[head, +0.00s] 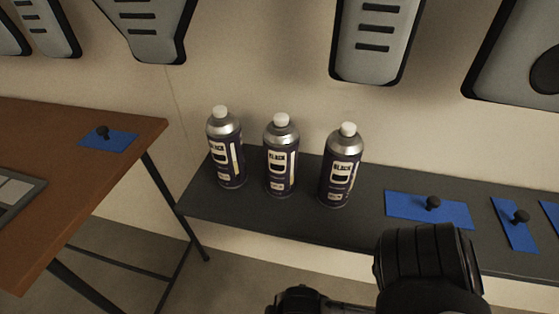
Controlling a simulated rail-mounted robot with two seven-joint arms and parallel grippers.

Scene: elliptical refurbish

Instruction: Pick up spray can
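Three spray cans stand upright in a row on a dark grey shelf (275,220). The left spray can (227,155), the middle spray can (281,160) and the right spray can (341,170) each have a dark body, a "BLACK" label, a silver shoulder and a white cap. The gaps between them are narrow, with the right one set slightly farther apart. Black links of my arm show at the bottom, in front of the shelf and below the cans. No gripper fingers are in view, and nothing touches the cans.
Blue pads with black knobs lie on the shelf to the right, one of them a wide blue pad (405,205). A brown table (75,190) stands at left with another blue pad (112,143). Grey panels (375,40) hang on the wall above.

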